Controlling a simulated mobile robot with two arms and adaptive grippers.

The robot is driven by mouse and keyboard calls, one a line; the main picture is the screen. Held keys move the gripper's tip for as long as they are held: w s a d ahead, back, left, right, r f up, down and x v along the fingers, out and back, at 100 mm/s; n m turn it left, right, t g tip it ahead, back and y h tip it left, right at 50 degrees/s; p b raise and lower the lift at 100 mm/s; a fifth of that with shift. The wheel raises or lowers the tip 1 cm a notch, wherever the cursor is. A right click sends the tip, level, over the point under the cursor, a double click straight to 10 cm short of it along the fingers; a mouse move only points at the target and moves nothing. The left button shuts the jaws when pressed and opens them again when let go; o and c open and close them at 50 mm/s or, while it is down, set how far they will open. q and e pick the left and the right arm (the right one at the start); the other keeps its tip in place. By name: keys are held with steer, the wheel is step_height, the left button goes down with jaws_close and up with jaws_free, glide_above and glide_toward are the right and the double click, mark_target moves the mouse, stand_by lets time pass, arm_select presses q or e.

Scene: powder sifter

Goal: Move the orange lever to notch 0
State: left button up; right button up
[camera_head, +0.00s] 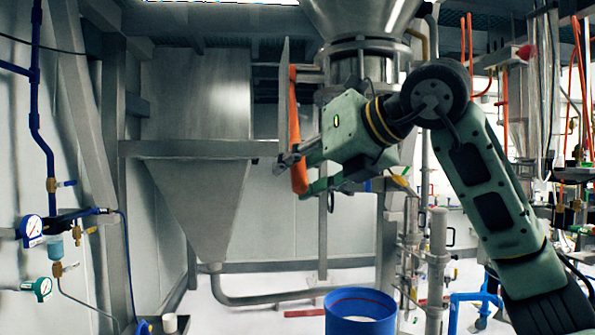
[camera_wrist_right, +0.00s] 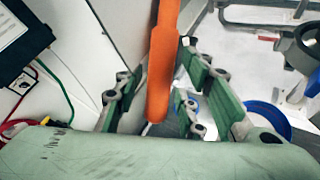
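The orange lever (camera_head: 294,115) hangs nearly upright beside a thin grey upright plate (camera_head: 283,90), below the big steel hopper (camera_head: 362,15). My right gripper (camera_head: 296,178) is at the lever's lower end. In the right wrist view the lever (camera_wrist_right: 161,75) runs down between the fingers of the open right gripper (camera_wrist_right: 157,78). No notch numbers can be read. My left gripper is not in view.
A blue drum (camera_head: 360,320) stands on the floor below. A steel tapered bin (camera_head: 198,130) and a horizontal beam (camera_head: 190,149) are left of the lever. Gauges and blue pipes (camera_head: 35,140) line the left wall. Pipework crowds the right.

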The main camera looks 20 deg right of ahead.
steer(key=shift+w+f, duration=0.15)
steer(key=v, duration=1.2)
steer(key=shift+c, duration=0.5)
